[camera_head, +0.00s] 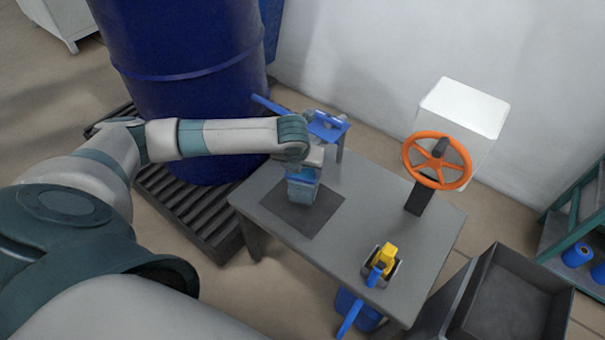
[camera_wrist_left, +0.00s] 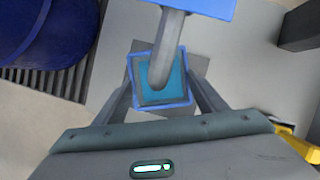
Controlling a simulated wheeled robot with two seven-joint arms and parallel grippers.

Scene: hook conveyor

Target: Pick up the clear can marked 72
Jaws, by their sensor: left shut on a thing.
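A clear, square-looking can (camera_head: 302,191) with a blue rim and blue-teal contents is at the dark mat (camera_head: 322,219) on the grey table (camera_head: 360,210). No number can be read on it. In the left wrist view the can (camera_wrist_left: 143,68) is seen from above, between my two fingers. My left gripper (camera_head: 304,176) is shut on the can from above. I cannot tell whether the can's base touches the mat. A grey spout (camera_wrist_left: 169,45) under a blue plate (camera_wrist_left: 205,6) covers part of the can in the wrist view. My right gripper is out of view.
A blue tap stand (camera_head: 327,125) is just behind the can. A large blue drum (camera_head: 185,80) stands on a slatted grate at left. An orange handwheel (camera_head: 437,160) and a yellow-and-blue valve (camera_head: 385,257) occupy the table's right side. A dark open bin (camera_head: 510,300) stands beyond it.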

